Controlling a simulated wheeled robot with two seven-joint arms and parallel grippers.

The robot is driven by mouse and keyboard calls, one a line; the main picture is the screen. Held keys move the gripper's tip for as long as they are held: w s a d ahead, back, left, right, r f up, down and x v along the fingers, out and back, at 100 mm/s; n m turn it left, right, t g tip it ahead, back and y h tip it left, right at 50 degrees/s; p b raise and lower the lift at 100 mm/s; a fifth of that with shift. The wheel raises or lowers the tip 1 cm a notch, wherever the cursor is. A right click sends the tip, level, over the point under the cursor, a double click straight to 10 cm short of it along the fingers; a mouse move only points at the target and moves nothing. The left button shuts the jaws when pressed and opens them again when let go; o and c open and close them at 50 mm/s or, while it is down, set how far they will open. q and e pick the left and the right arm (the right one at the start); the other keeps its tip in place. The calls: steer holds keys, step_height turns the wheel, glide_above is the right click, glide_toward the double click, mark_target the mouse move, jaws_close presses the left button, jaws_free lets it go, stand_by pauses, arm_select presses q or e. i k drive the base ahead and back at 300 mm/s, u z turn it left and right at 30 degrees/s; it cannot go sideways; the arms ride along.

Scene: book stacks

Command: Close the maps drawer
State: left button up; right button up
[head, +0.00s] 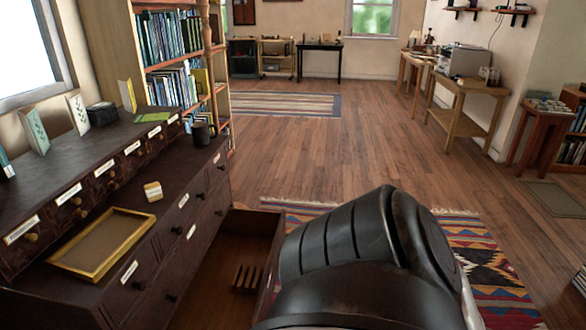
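A dark wood cabinet (70,215) with several small labelled drawers stands along the left. One low drawer (252,224) is pulled out to the right from the cabinet front. Its inside shows, with a small slatted wooden piece (246,279) on its floor. Its label is not visible, so I cannot tell from writing that it is the maps drawer. My large black arm link covers the drawer's right end and near part. Neither gripper is in view, so I cannot see whether anything touches the drawer.
A gold-framed tray (95,262), a small cream block (153,191) and a dark mug (201,133) sit on the cabinet. A bookcase (172,58) stands behind it. A patterned rug (485,262) lies right of the drawer. The wooden floor (330,155) beyond is clear.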

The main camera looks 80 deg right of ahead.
mark_target(258, 237)
steer(key=z, duration=3.9)
steer(key=i, duration=2.4)
steer(key=u, duration=2.75)
steer(key=i, duration=0.5)
steer(key=u, duration=0.2)
